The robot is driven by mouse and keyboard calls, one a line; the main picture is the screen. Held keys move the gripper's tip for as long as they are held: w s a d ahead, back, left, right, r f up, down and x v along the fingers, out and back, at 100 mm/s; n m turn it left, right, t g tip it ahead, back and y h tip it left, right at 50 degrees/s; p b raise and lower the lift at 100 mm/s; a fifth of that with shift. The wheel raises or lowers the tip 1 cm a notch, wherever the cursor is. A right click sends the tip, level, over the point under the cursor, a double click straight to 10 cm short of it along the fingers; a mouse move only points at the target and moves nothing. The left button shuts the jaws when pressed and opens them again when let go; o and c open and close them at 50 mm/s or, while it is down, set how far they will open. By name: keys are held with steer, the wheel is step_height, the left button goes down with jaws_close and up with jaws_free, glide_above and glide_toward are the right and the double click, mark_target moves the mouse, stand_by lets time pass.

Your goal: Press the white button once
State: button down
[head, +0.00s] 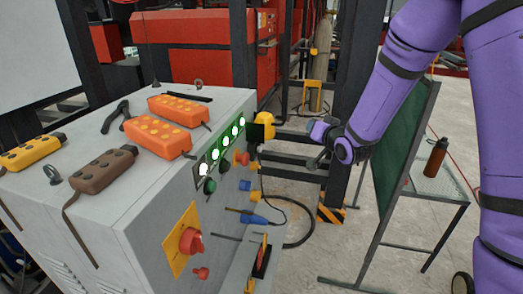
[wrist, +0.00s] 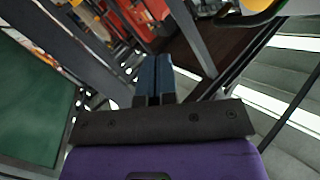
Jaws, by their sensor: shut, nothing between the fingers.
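A grey control cabinet (head: 150,210) stands at the left in the head view. On its right-hand face is a row of round lit controls, the nearest of which looks white (head: 203,169); the others glow green. I take the white one as the white button, but cannot tell whether it is a button or a lamp. My gripper (head: 314,163) is to the right of the cabinet, in open air and well apart from the panel. In the wrist view its two dark fingers (wrist: 155,75) lie together, with nothing between them. The white button is not seen in the wrist view.
Below the row are a green button (head: 209,186) and a red emergency knob (head: 191,241) on a yellow plate. Orange pendants (head: 158,138) lie on the cabinet top. A green board (head: 400,150) and a table with a bottle (head: 436,158) stand at right.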

mark_target(261, 149)
steer(key=a+f+m+t+y, duration=0.1)
steer(key=a+f+t+y, duration=0.1)
steer(key=f, duration=0.7)
steer(key=shift+a+f+y, duration=0.4)
steer(key=shift+a+y, duration=0.25)
steer(key=shift+y, duration=0.05)
steer(key=shift+a, duration=0.1)
steer(key=w+a, duration=0.3)
steer(key=a, duration=0.5)
steer(key=shift+a, duration=0.2)
stand_by(1.5)
steer(key=shift+w+a, duration=0.15)
steer(key=shift+a, duration=0.1)
steer(key=shift+w+a, duration=0.25)
steer(key=shift+a, duration=0.55)
stand_by(1.2)
steer(key=shift+d, duration=0.15)
steer(key=shift+s+d, duration=0.2)
steer(key=shift+d, duration=0.35)
steer(key=shift+s+d, duration=0.2)
steer(key=shift+d, duration=0.3)
